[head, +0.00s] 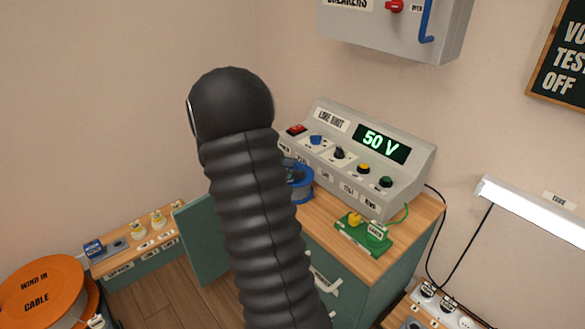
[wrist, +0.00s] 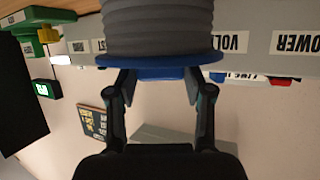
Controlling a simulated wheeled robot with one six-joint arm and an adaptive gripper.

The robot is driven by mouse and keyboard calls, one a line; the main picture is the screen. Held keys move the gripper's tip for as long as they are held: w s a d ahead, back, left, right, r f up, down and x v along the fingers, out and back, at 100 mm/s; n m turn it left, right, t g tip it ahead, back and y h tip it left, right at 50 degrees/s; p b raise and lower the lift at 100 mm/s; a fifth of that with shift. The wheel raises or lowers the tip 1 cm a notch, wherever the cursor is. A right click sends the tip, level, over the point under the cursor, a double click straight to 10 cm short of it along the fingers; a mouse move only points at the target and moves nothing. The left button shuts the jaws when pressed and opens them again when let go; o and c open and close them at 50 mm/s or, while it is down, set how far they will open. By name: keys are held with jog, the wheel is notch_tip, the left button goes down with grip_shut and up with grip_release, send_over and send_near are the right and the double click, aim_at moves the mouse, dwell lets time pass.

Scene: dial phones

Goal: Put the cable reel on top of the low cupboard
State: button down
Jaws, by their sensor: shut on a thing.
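The cable reel shows in the wrist view as a grey wound drum with a blue flange (wrist: 160,60), between my fingertips. My gripper (wrist: 160,84) is shut on the reel at its flange side. In the head view the blue reel (head: 301,187) is partly hidden behind my dark ribbed arm, and my gripper is hidden too. The reel is over the left part of the wooden top of the green cupboard (head: 330,216), in front of the grey console. I cannot tell whether it touches the top.
The console (head: 350,160) reading 50 V fills the back of the top. A green board with a yellow part (head: 362,232) lies front right. A teal door (head: 200,238) stands out at left. An orange drum (head: 42,288) and a low bench (head: 140,248) are further left.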

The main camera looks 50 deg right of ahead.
jog(key=shift+c, duration=2.2)
grip_release()
